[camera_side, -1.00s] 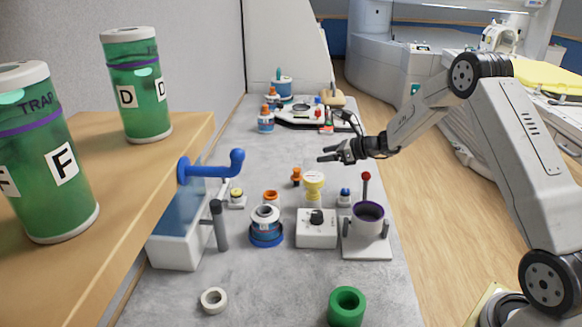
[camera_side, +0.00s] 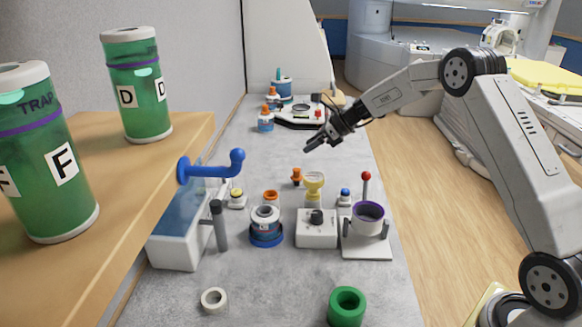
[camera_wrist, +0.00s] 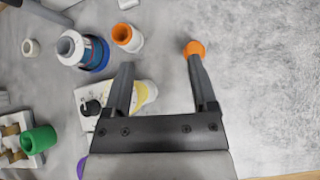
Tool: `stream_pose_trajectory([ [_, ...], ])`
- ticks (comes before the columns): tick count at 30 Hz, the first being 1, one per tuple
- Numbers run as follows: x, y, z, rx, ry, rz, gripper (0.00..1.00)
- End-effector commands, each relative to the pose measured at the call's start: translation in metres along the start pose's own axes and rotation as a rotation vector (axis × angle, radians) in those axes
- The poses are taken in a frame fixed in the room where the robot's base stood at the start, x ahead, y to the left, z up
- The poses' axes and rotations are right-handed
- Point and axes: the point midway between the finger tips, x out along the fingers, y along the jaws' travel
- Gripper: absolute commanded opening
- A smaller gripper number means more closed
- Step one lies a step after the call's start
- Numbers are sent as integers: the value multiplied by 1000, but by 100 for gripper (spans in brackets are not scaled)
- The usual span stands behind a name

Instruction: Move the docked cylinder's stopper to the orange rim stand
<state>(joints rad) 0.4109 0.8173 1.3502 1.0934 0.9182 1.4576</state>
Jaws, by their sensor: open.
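A white and blue cylinder (camera_side: 266,219) stands upright in a blue dock (camera_side: 267,239), its pale grey top upward. In the wrist view the cylinder (camera_wrist: 88,46) is left of my fingers; I cannot tell its stopper from the grey top (camera_wrist: 68,46). A small white stand with an orange rim (camera_side: 271,196) is just behind the cylinder and also shows in the wrist view (camera_wrist: 127,36). My gripper (camera_side: 310,146) is open and empty, above the table behind and right of both. Its fingers are spread in the wrist view (camera_wrist: 160,60).
A small orange piece (camera_side: 297,176) and a yellow-topped funnel (camera_side: 314,183) stand near the stand. A white knob box (camera_side: 316,230) and purple-rimmed cup (camera_side: 369,216) are at right. A blue pipe (camera_side: 212,168) juts from the left.

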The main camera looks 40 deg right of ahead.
Motion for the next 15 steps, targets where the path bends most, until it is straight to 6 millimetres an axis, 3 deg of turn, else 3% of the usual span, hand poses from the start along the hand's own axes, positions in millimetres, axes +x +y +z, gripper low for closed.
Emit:
stream_pose_trajectory([
  [15, 10, -18, 14, 47, 376, -120, 74],
])
